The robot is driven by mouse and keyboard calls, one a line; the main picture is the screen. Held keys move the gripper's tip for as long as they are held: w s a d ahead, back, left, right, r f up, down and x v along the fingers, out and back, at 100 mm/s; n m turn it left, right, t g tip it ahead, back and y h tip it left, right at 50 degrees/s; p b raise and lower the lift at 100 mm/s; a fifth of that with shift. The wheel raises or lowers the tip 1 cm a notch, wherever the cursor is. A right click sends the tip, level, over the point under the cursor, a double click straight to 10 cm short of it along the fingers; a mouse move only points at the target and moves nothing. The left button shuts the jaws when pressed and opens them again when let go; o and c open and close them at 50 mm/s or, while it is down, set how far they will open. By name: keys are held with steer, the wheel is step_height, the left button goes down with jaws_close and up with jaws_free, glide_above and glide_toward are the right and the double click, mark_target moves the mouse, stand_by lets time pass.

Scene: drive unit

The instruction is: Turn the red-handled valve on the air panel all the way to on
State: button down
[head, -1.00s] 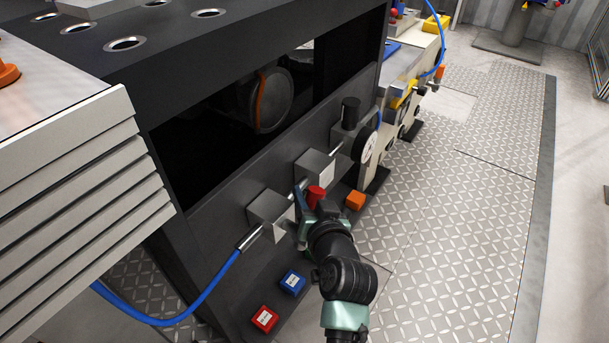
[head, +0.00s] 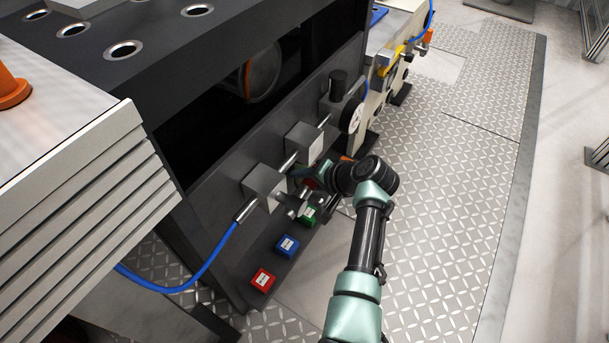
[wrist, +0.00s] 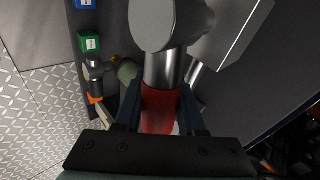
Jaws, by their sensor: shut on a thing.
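The valve's red handle (wrist: 160,108) lies between the two dark fingers of my gripper (wrist: 159,118) in the wrist view, and the gripper is shut on it. A bright metal stem runs from the handle to a rounded grey hub (wrist: 168,25). In the head view my gripper (head: 311,182) is at the front of the dark air panel (head: 228,198), beside the pipe between two grey blocks. Only a little of the red handle (head: 309,184) shows there, mostly hidden by my gripper. I cannot read the valve's on or off mark.
Grey blocks (head: 265,187) and a round gauge (head: 351,116) stand along the panel. Red (head: 262,280), blue (head: 287,245) and green (head: 309,215) labelled boxes sit low on it. A blue hose (head: 205,262) hangs at left. The patterned floor (head: 450,180) at right is clear.

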steer(key=shift+s+a+f+m+g+y+b, duration=0.15)
steer(key=shift+f+m+g+y+b, duration=0.35)
steer(key=shift+f+g+b, duration=0.35)
steer(key=shift+c, duration=2.4)
jaws_free()
steer(key=p+v, duration=0.5)
steer(key=v, duration=0.8)
